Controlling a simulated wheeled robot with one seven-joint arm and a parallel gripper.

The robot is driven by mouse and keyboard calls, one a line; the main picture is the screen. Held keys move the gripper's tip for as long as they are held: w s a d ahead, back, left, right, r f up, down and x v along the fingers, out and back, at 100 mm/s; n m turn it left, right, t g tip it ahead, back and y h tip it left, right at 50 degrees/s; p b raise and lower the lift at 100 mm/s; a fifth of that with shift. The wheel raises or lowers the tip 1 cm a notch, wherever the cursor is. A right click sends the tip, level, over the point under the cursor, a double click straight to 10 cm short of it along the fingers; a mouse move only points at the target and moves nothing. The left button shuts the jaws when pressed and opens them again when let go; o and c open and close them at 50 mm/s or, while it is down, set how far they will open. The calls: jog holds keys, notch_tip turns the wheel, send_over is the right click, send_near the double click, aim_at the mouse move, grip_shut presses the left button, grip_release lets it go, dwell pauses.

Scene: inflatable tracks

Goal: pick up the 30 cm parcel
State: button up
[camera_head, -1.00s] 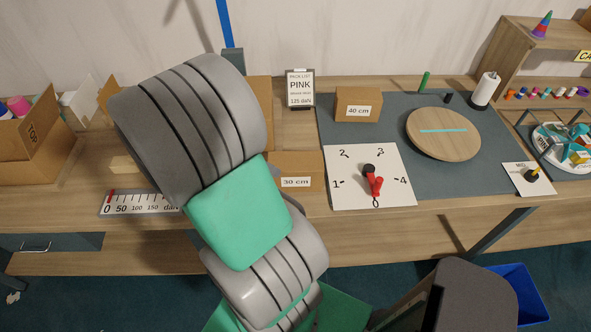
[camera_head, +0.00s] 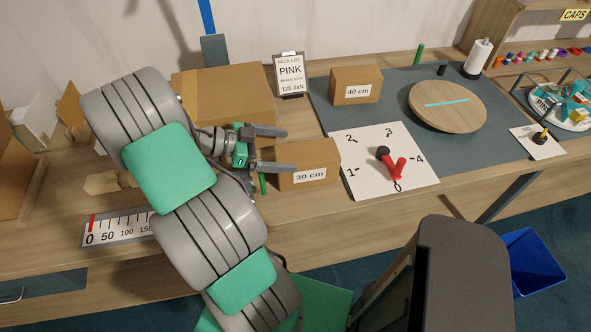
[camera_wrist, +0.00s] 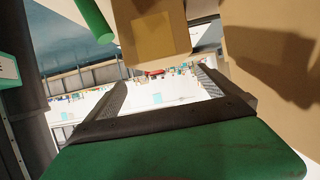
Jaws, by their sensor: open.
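The 30 cm parcel (camera_head: 322,153) is a small brown cardboard box with a white "30 cm" label, standing on the bench beside the dial card. My gripper (camera_head: 288,150) is open and empty, its two fingers pointing right. The near finger overlaps the parcel's top left in the head view; I cannot tell whether it touches. In the wrist view my gripper (camera_wrist: 164,88) is open, and a cardboard box (camera_wrist: 150,30), which seems to be this parcel, shows beyond the fingers at the top. My arm hides part of the bench to the left.
A large carton (camera_head: 225,90) stands behind my gripper. A 40 cm parcel (camera_head: 345,88) stands on the grey mat (camera_head: 400,120), near a round wooden disc (camera_head: 447,106). The dial card (camera_head: 360,175) lies right of the 30 cm parcel. A green rod (camera_head: 263,184) is close to my gripper.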

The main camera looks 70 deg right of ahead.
aim_at(303, 153)
jog(key=shift+w+f, duration=0.15)
jog(key=shift+f, duration=0.4)
jog(key=shift+d+f+b, duration=0.1)
jog(key=shift+f+b, duration=0.05)
jog(key=shift+b, duration=0.25)
jog(key=p+x, duration=0.1)
jog(key=x, duration=0.6)
jog(key=shift+s+d, duration=0.3)
jog(key=shift+s, duration=0.05)
jog(key=shift+c, duration=0.2)
jog(key=shift+w, duration=0.1)
jog(key=c, duration=2)
jog(key=shift+c, duration=0.4)
jog(key=shift+r, duration=0.2)
